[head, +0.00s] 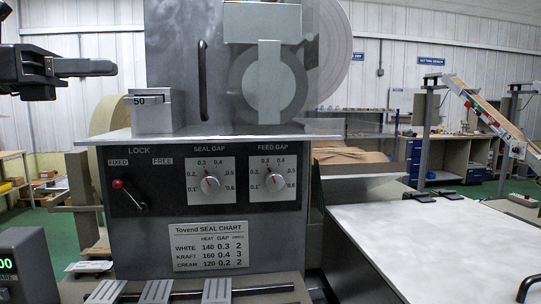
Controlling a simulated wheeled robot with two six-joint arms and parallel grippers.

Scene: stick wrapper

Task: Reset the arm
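My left gripper (100,68) is at the upper left, black, with its arm coming in from the left edge. It is raised in the air, to the left of the tall grey panel of the machine. One dark finger points right; the other finger cannot be made out clearly, so its opening is unclear. No object shows in it. My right gripper is not in view.
The machine's front panel (130,170) has a red-knobbed lock lever (125,193), two gap dials (210,184) and a seal chart (208,246). A digital display (18,268) stands lower left. A bare white tabletop (430,235) lies at right.

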